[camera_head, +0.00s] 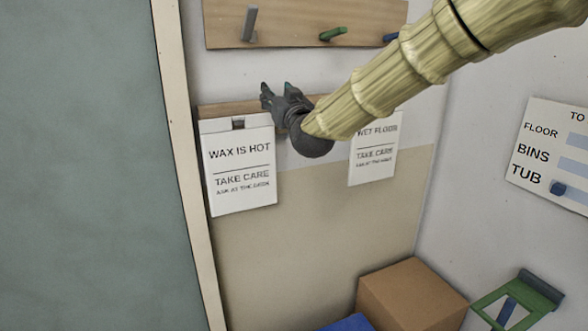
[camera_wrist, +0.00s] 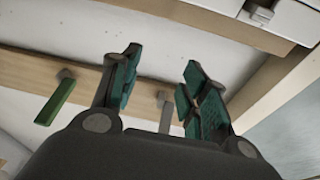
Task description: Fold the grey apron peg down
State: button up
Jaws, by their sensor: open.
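The grey apron peg (camera_head: 250,24) is at the left of the wooden peg board (camera_head: 285,34) in the head view. It looks long and steep there, close to upright. It also shows in the wrist view (camera_wrist: 166,112), in the gap between my fingers in the picture, further off and not touched. My gripper (camera_head: 277,91) is open and empty, below the board and a little right of the grey peg. Its two dark green finger pads show in the wrist view (camera_wrist: 161,65).
A green peg (camera_head: 332,33) and a blue peg (camera_head: 391,37) are right of the grey one. Below the board hang the wax sign (camera_head: 238,160) and the wet floor sign (camera_head: 373,165). A cardboard box (camera_head: 410,295) stands low right.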

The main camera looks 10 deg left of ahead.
jog(key=d+f+m+g+h+b, duration=0.1)
jog(key=d+f+g+b, duration=0.1)
jog(key=f, duration=1.7)
jog(key=shift+w+d+f+h+b, duration=0.25)
jog(key=shift+d+b, duration=0.25)
jog(key=shift+d, duration=0.6)
